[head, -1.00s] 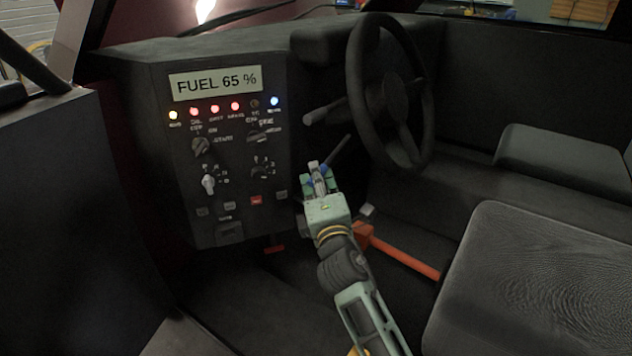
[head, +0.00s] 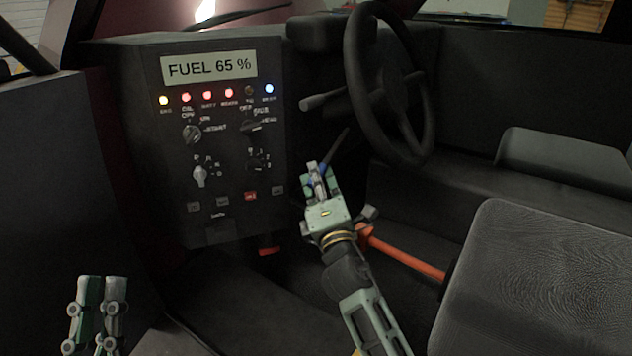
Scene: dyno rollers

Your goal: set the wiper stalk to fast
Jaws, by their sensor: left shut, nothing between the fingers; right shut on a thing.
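A dark, thin stalk (head: 336,147), which I take as the wiper stalk, slants down and left from below the steering wheel hub. My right gripper (head: 317,172) is shut at the stalk's lower end, and its fingers hide the tip. A second stalk with a pale grey end (head: 322,101) points left from the column above it, apart from the gripper. My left gripper (head: 102,283) is shut and empty at the lower left, far from the stalks. No marking of the stalk's setting is readable.
The steering wheel (head: 352,70) stands just above and right of the stalks. The dash panel (head: 225,135) with knobs, lamps and a fuel display is left of my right gripper. An orange lever (head: 405,253) and a seat (head: 540,270) lie to the right.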

